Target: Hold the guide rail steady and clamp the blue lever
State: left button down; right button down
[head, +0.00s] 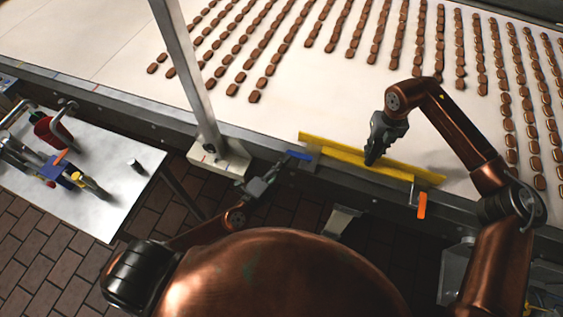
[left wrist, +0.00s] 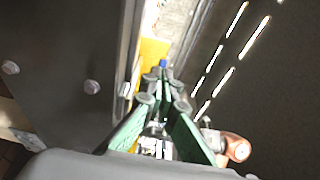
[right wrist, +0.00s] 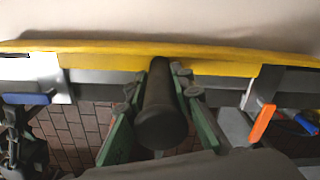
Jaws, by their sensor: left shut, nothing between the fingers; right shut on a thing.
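The yellow guide rail (head: 345,153) lies along the near edge of the conveyor; it crosses the right wrist view (right wrist: 110,47). My right gripper (head: 374,152) is shut on a dark cylindrical handle (right wrist: 160,105) that meets the rail at its middle. The blue lever (head: 299,155) sits at the rail's left end, lying nearly level in the right wrist view (right wrist: 27,98). My left gripper (head: 277,170) is shut and empty, just below and left of the blue lever. In the left wrist view the lever's blue tip (left wrist: 163,63) shows just beyond the fingertips; contact cannot be told.
An orange lever (head: 422,205) hangs down at the rail's right end. A metal post (head: 190,75) on a pale base stands left of my left gripper. Rows of brown cream sandwiches cover the white belt (head: 120,40). A metal side table (head: 115,195) with tools stands left.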

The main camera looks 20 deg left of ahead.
pick_arm(q)
jog(key=s+a, duration=0.6)
jog(key=s, duration=0.5)
jog(key=shift+s+a, duration=0.15)
jog(key=shift+a, duration=0.2)
pick_arm(e)
jog(key=c, duration=1.5)
grip_release()
jog(key=shift+r+p, duration=2.45)
jog(key=shift+r, duration=2.1)
pick_arm(q)
notch_tip(320, 180, up, 5)
jog(key=shift+r, duration=0.2)
pick_arm(e)
jog(key=shift+o, duration=0.2)
